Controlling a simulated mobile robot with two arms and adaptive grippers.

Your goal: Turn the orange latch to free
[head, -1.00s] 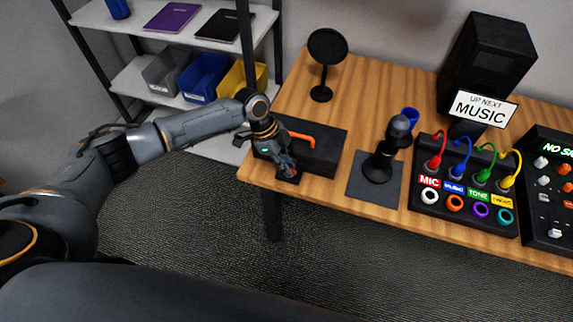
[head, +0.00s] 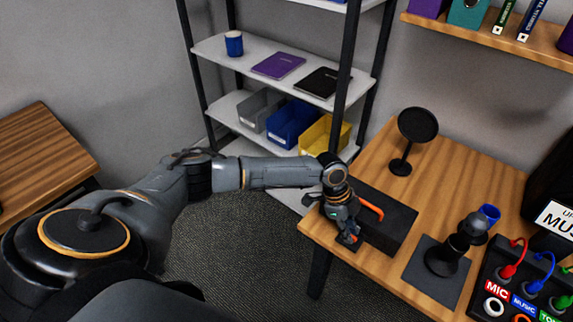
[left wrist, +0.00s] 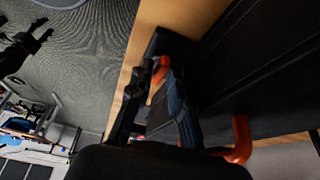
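A long black box (head: 398,222) lies at the near left corner of the wooden table, with an orange bar handle (head: 369,205) on it. The handle also shows in the left wrist view (left wrist: 239,142). My left gripper (head: 346,236) is at the near end of the box, pointing down. In the left wrist view, its fingers (left wrist: 163,68) come together around a small orange piece, the orange latch (left wrist: 157,68), at a black block by the table edge. The fingers hide much of the latch, so its angle is hard to tell. My right gripper is out of view.
A black stand with a round disc (head: 417,126) is behind the box. A shelf with bins (head: 292,124) stands behind my left arm.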

